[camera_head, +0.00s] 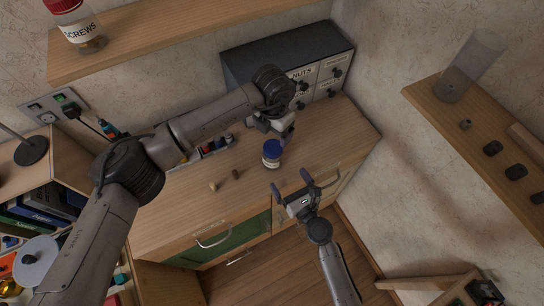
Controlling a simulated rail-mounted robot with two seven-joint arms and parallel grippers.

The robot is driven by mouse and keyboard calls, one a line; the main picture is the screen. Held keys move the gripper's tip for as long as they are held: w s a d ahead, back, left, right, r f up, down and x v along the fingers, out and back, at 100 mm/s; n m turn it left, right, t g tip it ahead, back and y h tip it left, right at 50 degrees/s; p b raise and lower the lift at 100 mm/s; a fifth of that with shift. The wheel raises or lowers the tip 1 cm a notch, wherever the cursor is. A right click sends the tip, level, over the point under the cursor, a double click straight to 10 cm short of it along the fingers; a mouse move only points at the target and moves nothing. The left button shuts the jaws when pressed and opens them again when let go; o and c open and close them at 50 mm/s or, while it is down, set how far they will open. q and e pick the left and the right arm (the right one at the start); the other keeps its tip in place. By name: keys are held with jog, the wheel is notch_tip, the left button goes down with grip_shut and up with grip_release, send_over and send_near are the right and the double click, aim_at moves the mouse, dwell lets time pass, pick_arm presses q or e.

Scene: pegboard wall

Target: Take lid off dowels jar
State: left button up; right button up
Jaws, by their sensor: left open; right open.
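A small jar with a blue lid (271,146) stands upright on the wooden counter (320,145). The lid sits on top of the pale jar body (271,163), whose label is too small to read. My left gripper (282,132) is just behind the jar, partly hidden by its own wrist; it is open and appears apart from the lid. My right gripper (291,184) is open and empty, in front and to the right of the jar near the counter's front edge, its blue fingertips pointing toward the counter.
Two small pieces, one tan (213,186) and one dark brown (236,174), lie on the counter left of the jar. A grey drawer cabinet (250,62) stands behind. A screws jar (78,28) sits on the upper shelf. The counter right of the jar is clear.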

aim_at(278, 162)
jog(key=x, duration=1)
jog(key=shift+w+r, duration=0.1)
